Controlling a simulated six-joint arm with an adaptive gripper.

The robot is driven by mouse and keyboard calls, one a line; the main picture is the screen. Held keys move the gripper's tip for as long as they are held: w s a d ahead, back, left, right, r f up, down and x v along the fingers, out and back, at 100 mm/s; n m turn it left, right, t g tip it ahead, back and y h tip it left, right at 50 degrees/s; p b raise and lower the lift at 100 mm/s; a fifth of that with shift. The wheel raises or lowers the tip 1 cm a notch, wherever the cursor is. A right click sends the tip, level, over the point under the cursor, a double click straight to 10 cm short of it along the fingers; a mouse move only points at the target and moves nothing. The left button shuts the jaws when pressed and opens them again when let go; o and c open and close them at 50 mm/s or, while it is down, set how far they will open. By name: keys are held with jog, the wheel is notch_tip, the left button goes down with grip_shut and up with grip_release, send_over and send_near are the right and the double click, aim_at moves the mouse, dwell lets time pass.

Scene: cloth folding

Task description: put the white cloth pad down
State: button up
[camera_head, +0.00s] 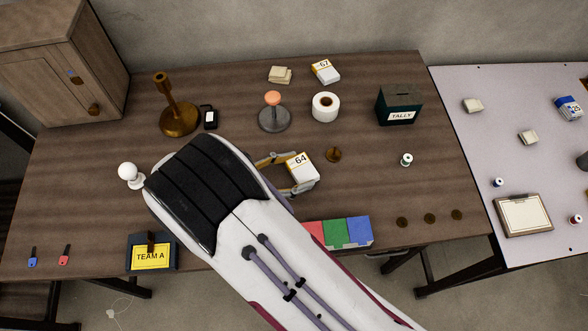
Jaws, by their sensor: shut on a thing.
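My gripper (299,171) is over the middle of the brown table, with one finger on each side of a small white block (303,174). The block has a yellow edge and the number 64 on its upper face. My gripper is shut on it. I cannot tell whether the block is cloth, or whether it touches the table. A pale folded pad (280,75) lies at the back of the brown table, away from my gripper. My white and black arm hides part of the table.
Near my gripper are a brown peg (334,154), a white roll (325,107), a stand with an orange top (273,110) and a red, green and blue tray (337,233). A TALLY box (399,105) stands at back right. The table right of the peg is fairly clear.

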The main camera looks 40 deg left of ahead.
jog(key=shift+f, duration=0.1)
jog(key=o, duration=1)
jog(key=shift+s, duration=0.15)
jog(key=v, duration=1.2)
jog(key=shift+w+a, duration=0.1)
jog(key=shift+w, duration=0.2)
